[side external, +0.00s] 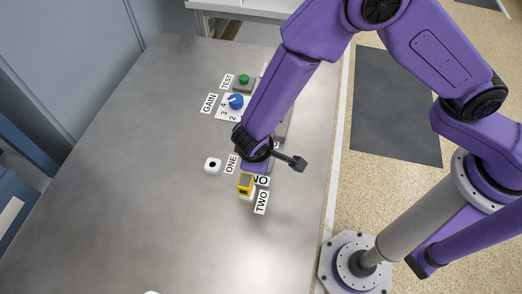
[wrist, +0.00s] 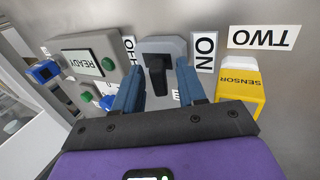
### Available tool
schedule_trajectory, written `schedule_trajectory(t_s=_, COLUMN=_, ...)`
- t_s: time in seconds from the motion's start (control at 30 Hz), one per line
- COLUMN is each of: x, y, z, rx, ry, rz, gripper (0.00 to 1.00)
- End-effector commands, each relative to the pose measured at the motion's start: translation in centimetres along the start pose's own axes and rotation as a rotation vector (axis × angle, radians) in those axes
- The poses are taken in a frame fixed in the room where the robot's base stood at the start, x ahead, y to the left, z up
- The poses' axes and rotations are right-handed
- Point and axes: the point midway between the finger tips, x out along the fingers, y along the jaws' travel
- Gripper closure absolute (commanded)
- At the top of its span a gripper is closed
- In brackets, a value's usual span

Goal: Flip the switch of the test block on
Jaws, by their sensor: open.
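The switch shows in the wrist view as a grey plate (wrist: 176,46) with a black lever (wrist: 157,74). An OFF label, partly covered, is on its left and an ON label (wrist: 204,52) on its right. My gripper (wrist: 158,66) is open, with one blue finger on each side of the lever. The lever looks clear of both fingers, but contact at depth cannot be told. In the side view my purple hand (side external: 257,152) is low over the bench and hides the switch; the ON label (side external: 262,181) shows just below it.
A yellow SENSOR block (wrist: 240,84) stands close to the right finger; it also shows in the side view (side external: 246,184). A grey box with a READY display (wrist: 88,62) is to the left. A blue knob (side external: 235,101) and green button (side external: 244,79) are farther back.

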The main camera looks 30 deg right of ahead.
Motion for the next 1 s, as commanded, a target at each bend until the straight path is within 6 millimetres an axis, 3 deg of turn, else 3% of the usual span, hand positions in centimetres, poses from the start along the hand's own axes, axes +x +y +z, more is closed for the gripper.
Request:
schedule_trajectory(t_s=0.17, x=-1.6, y=0.0, z=-0.1, rx=0.002, ry=0.004, rz=0.000, gripper=0.60)
schedule_trajectory(t_s=0.7, x=-12.6, y=-0.1, z=-0.1, rx=0.001, ry=0.005, rz=-0.002, gripper=0.60)
schedule_trajectory(t_s=1.0, x=-16.7, y=0.0, z=0.0, rx=0.001, ry=0.001, rz=-0.001, gripper=0.60)
